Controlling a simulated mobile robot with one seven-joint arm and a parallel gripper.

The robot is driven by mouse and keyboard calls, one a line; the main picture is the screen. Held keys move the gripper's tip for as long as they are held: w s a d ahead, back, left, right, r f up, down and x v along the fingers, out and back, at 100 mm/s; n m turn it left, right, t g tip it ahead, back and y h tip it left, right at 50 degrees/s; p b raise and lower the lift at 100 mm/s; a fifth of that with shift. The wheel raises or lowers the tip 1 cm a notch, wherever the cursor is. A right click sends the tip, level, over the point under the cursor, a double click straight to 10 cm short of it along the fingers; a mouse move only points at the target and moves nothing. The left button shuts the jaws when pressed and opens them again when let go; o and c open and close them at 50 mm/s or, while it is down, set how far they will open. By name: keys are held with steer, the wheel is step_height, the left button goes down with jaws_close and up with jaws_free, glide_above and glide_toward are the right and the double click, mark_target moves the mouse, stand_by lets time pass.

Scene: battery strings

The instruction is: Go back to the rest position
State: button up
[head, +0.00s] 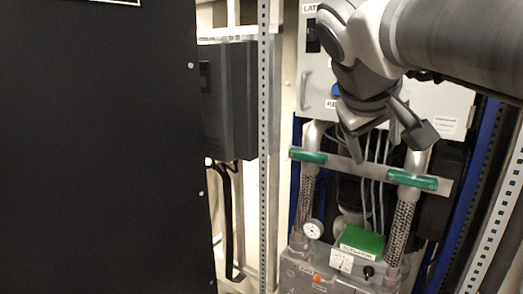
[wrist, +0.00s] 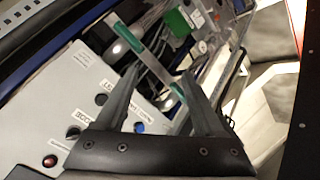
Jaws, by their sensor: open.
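My gripper (head: 384,150) hangs at the upper right of the head view, fingers spread and pointing down. It is open and nothing shows between the fingers. It is in front of the lower part of a light grey panel box (head: 440,105) and above the bar with two green handles (head: 310,155). In the wrist view my gripper (wrist: 159,74) also shows two parted fingers, with the grey panel (wrist: 75,95) at left and the green handles beyond the fingertips. I cannot tell the exact gap to the panel.
A large black panel (head: 95,150) fills the left. A perforated metal post (head: 263,150) stands beside a dark wall unit (head: 232,100). Below my gripper are braided hoses (head: 307,195), a round gauge (head: 313,229) and a green block (head: 361,241) on a grey unit.

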steer(key=s+a+f+m+g+y, duration=0.1)
steer(key=s+a+f+y, duration=0.1)
steer(key=s+f, duration=0.5)
steer(key=s+a+f+m+g+y, duration=0.1)
steer(key=s+f+y, duration=0.2)
steer(key=s+f, duration=0.4)
step_height(320, 180, down, 8)
steer(key=shift+a+r, duration=0.2)
steer(key=shift+a, duration=0.2)
stand_by(0.5)
